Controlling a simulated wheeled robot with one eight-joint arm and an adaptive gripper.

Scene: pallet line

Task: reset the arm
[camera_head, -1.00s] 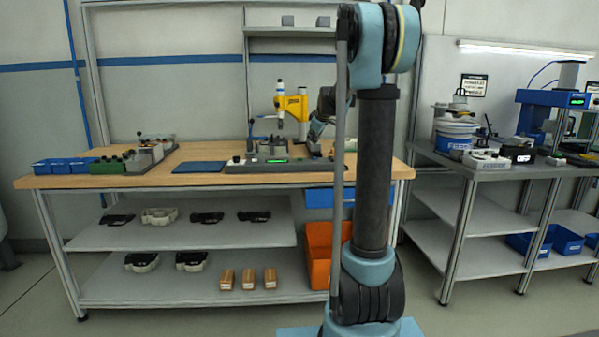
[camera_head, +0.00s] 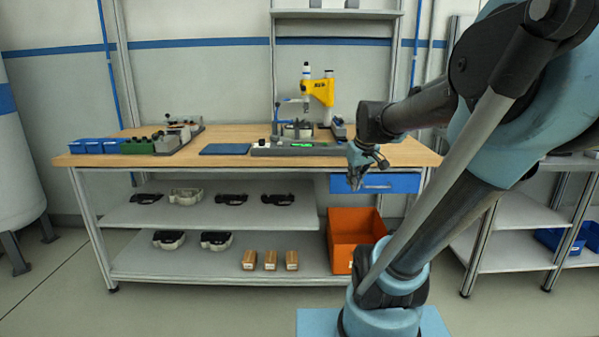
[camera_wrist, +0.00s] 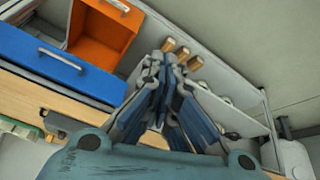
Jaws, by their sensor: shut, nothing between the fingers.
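My gripper (camera_head: 356,179) hangs in front of the right part of the wooden workbench (camera_head: 228,160), beside the blue drawer front, with its fingertips pointing down. It is shut and empty. In the wrist view my gripper (camera_wrist: 163,68) points toward the lower shelf, with its fingers together and nothing between them. My arm runs from the lower right of the head view up and then across to the bench.
The blue drawer (camera_head: 376,184) and an orange bin (camera_head: 352,236) are close to my gripper. A yellow press (camera_head: 321,88) and a grey control strip (camera_head: 296,150) stand on the bench. Shelves below hold dark parts (camera_head: 231,199) and small boxes (camera_head: 270,260). The floor in front is clear.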

